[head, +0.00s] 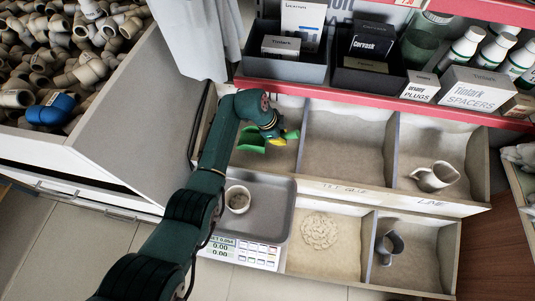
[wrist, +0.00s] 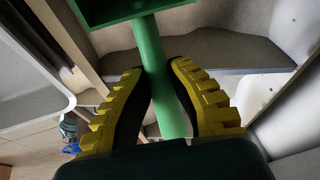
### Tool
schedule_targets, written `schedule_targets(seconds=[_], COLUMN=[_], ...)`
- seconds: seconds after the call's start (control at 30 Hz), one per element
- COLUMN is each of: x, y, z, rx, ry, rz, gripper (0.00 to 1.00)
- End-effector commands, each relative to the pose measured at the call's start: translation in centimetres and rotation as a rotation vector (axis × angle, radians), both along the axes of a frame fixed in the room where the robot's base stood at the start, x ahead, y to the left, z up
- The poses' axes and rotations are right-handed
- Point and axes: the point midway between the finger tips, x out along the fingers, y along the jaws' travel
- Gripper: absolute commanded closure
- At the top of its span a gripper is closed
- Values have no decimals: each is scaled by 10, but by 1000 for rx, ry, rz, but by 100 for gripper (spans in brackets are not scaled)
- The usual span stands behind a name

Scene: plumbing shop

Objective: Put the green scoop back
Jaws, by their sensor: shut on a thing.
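The green scoop (head: 251,140) is held over the upper left compartment of the sectioned bin (head: 300,135). My gripper (head: 283,137) is shut on its handle. In the wrist view the green handle (wrist: 158,75) runs between my two yellow-padded fingers (wrist: 165,110), with the scoop's bowl (wrist: 125,10) at the top edge. The scoop appears to be above the pale fill (wrist: 200,55) of the compartment; whether it touches the fill I cannot tell.
A white cup (head: 238,199) stands on the scale's grey tray (head: 268,215), below the bin's upper left part. A jug-like scoop (head: 436,176) lies in the upper right compartment, and a grey one (head: 388,246) below it. A red-edged shelf (head: 330,92) with boxes overhangs the back.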

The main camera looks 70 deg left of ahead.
Motion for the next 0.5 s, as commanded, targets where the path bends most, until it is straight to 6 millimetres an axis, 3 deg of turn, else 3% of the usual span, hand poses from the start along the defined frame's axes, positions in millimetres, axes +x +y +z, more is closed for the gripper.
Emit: schedule_targets(seconds=[0.03,0.1,0.27,0.4,0.5], x=[0,0,0,0,1], y=[-1,-2,-1,-2,-1], z=[-17,-32,-55,-85,-93], rx=[-4,-5,-2,-4,-2], ry=[3,2,0,1,-1], rz=[-1,-1,-2,-2,-2], gripper=[100,100,100,100,100])
